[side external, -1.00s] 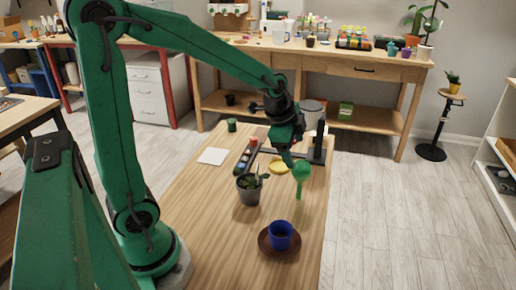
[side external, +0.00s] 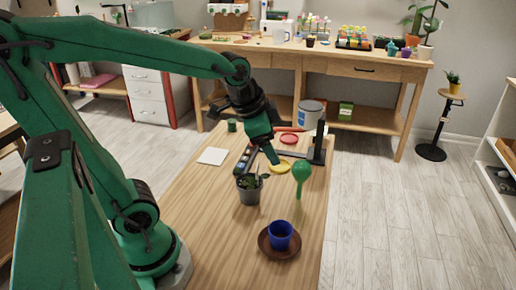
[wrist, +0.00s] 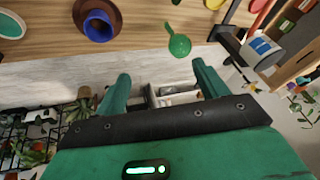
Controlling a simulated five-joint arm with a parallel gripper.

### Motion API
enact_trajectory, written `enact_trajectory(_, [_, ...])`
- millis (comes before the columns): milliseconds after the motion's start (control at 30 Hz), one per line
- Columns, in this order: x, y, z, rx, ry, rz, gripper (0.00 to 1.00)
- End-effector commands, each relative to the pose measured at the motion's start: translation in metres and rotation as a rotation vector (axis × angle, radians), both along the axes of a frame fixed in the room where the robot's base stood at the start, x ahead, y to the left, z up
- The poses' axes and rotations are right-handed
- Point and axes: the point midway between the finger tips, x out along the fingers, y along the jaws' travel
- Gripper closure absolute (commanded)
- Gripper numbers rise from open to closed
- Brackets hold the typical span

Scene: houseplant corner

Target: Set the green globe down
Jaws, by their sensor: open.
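The green globe (side external: 301,170) has a round bulb on top and a thin stem pointing down to the wooden table. It looks upright, right of the potted plant. In the wrist view the globe (wrist: 180,45) is beyond my fingers, apart from them. My gripper (side external: 273,158) is open and empty, up and to the left of the globe in the side view. Both fingers of my gripper (wrist: 162,82) show in the wrist view with a clear gap. What holds the stem's lower end cannot be made out.
A potted plant (side external: 249,194) stands left of the globe. A blue cup (side external: 280,233) sits on a brown saucer (side external: 265,249) in front. A yellow dish (side external: 280,168), a red dish (side external: 289,139) and a black stand (side external: 317,156) are behind. The table's right edge is close to the globe.

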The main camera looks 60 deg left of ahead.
Motion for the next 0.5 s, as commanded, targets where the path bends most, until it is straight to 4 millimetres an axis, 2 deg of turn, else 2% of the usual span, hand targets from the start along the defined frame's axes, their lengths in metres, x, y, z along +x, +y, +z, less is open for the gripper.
enact_trajectory(300, [-0.061, -0.011, 0.016, -0.147, -0.042, 0.263, 0.28])
enact_trajectory(500, [-0.084, -0.015, 0.017, -0.208, -0.051, 0.371, 0.28])
